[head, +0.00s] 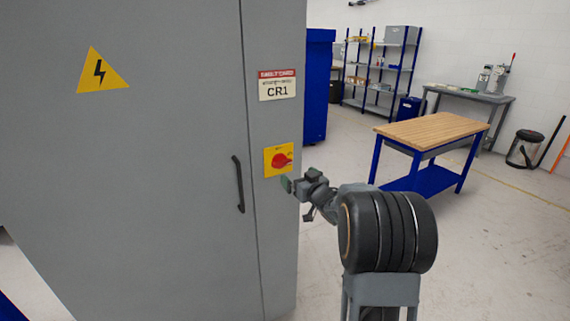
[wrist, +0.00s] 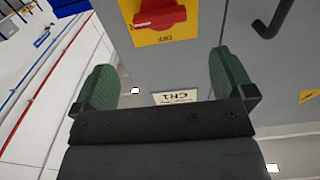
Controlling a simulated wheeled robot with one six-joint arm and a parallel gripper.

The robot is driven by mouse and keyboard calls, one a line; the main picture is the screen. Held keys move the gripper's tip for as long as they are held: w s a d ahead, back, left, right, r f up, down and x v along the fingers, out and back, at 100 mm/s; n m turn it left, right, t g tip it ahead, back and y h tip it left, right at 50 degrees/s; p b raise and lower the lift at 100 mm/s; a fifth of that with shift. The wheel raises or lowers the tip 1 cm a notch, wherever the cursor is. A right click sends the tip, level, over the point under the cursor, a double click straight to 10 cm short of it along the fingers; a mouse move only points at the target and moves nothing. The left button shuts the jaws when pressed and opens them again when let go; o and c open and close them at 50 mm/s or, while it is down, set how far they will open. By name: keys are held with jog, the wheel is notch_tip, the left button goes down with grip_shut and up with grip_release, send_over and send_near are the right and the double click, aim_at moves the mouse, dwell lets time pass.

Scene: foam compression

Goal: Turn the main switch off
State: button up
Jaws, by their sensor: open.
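The main switch is a red rotary knob (head: 282,160) on a yellow plate (head: 270,167), on the front of a grey cabinet (head: 170,150) below the CR1 label. The knob's grip bar lies roughly crosswise in that view. My gripper (head: 297,184) is just below and right of the switch. In the wrist view its green-padded fingers (wrist: 160,78) are spread and empty, with the knob beyond them, not between them.
A black door handle (head: 239,184) is left of the switch; it also shows in the wrist view (wrist: 275,30). The CR1 label (head: 277,85) is above. A wood-topped table (head: 435,130) stands to the right, with open floor between.

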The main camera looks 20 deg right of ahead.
aim_at(284, 164)
jog(key=w, duration=0.3)
jog(key=w+p, duration=0.1)
jog(key=w, duration=0.2)
jog(key=w+a+p, duration=0.1)
jog(key=w, duration=0.2)
jog(key=shift+w, duration=0.35)
jog(key=shift+c, duration=0.5)
jog(key=c, duration=0.7)
